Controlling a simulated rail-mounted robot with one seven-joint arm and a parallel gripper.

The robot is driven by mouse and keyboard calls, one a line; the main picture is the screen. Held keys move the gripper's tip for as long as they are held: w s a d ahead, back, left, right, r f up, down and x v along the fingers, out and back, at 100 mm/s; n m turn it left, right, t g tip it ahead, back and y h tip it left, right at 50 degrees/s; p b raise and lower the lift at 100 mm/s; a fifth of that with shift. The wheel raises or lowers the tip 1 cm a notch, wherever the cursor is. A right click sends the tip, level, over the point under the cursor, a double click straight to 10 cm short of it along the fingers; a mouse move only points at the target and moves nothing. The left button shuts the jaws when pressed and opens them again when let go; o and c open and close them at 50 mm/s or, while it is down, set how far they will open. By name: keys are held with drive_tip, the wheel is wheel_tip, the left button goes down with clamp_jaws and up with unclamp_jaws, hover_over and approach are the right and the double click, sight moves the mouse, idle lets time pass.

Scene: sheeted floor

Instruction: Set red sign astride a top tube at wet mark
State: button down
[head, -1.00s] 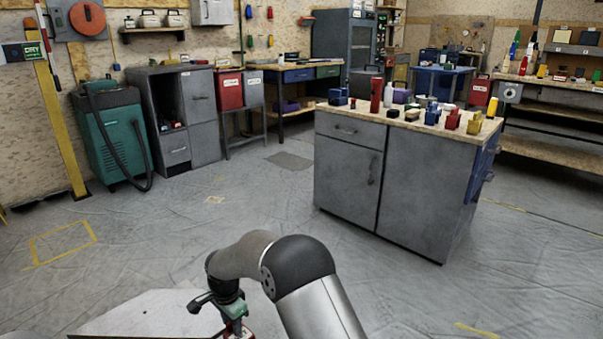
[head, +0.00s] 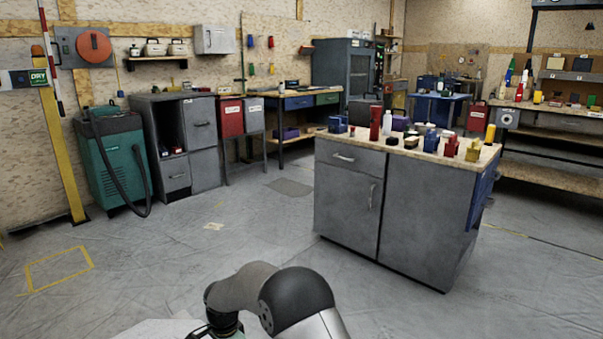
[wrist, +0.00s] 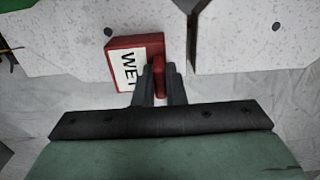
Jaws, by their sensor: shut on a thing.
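The red sign (wrist: 121,42) is a small red block with a white face lettered "WET", seen turned sideways in the wrist view. My gripper (wrist: 159,80) is shut on a red part at the sign's right side, with one dark finger on each side of it. In the head view only my arm and the top of my wrist show at the bottom edge; the fingers and sign are out of frame. I cannot make out a top tube or a wet mark on one in these frames.
Two white speckled panels (wrist: 65,48) (wrist: 255,42) lie beyond the sign, with a gap between them. A grey cabinet (head: 415,210) with a crowded top stands right of centre. A "DRY" label (head: 38,77) is at the left wall. Open sheeted floor lies between.

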drive_tip(key=shift+r+p, duration=1.7)
drive_tip(key=shift+r, duration=1.1)
drive_tip(key=shift+w, duration=0.1)
